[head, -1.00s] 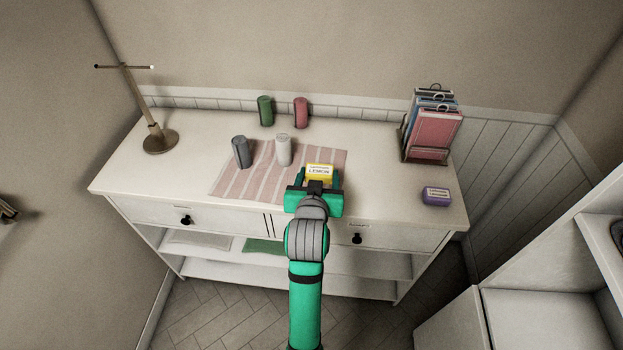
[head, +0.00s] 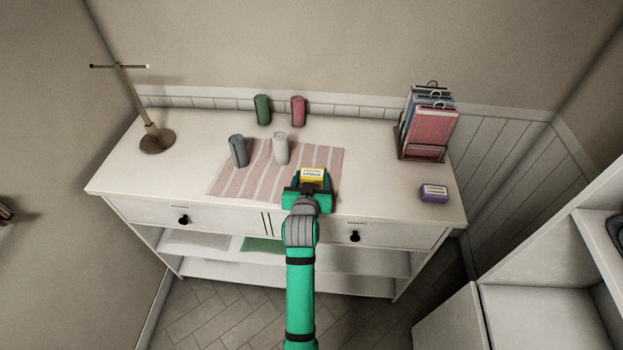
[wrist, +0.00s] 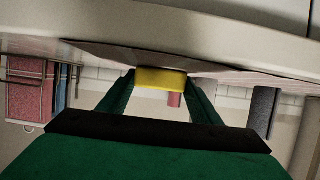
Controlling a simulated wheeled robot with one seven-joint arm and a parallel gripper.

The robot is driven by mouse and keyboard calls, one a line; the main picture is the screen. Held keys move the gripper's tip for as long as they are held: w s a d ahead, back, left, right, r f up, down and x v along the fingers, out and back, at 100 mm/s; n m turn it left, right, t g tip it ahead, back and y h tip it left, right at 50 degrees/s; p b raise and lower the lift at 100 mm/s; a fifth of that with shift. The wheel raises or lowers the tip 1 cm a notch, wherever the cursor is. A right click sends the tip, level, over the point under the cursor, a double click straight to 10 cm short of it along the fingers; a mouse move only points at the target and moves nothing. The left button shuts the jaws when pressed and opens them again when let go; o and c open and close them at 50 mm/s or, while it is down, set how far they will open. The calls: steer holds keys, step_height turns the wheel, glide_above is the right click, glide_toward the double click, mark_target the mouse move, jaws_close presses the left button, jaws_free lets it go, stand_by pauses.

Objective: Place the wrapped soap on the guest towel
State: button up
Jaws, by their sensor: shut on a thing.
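The wrapped soap (head: 313,174) is a yellow block with a white label reading LEMON. My gripper (head: 308,187) is shut on it, and its fingers flank the soap (wrist: 161,79) in the wrist view. The guest towel (head: 235,182) appears to be the pink, white-striped cloth lying flat on the dresser top. In the head view the soap is over the towel's right front part. In the wrist view it is close to the towel (wrist: 105,54), and I cannot tell if they touch. My gripper hides the towel's front right corner.
A grey cylinder (head: 238,151) and a white cylinder (head: 281,149) stand at the towel's back left. Green (head: 262,110) and red (head: 298,111) cylinders stand behind. A purple box (head: 434,193) and a folder rack (head: 424,153) are right, a brass stand (head: 157,140) left.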

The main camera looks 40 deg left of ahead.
steer(key=shift+f, duration=0.35)
steer(key=shift+d+f, duration=0.1)
steer(key=shift+f, duration=0.2)
steer(key=shift+s+f, duration=0.1)
steer(key=shift+f, duration=0.05)
steer(key=shift+c, duration=0.9)
steer(key=o, duration=1.3)
steer(key=shift+f, duration=0.15)
steer(key=shift+s, duration=0.1)
steer(key=shift+r, duration=0.25)
steer(key=v, duration=0.4)
steer(key=r+v, duration=0.1)
steer(key=v, duration=0.7)
steer(key=shift+w+r, duration=0.2)
steer(key=shift+r, duration=0.05)
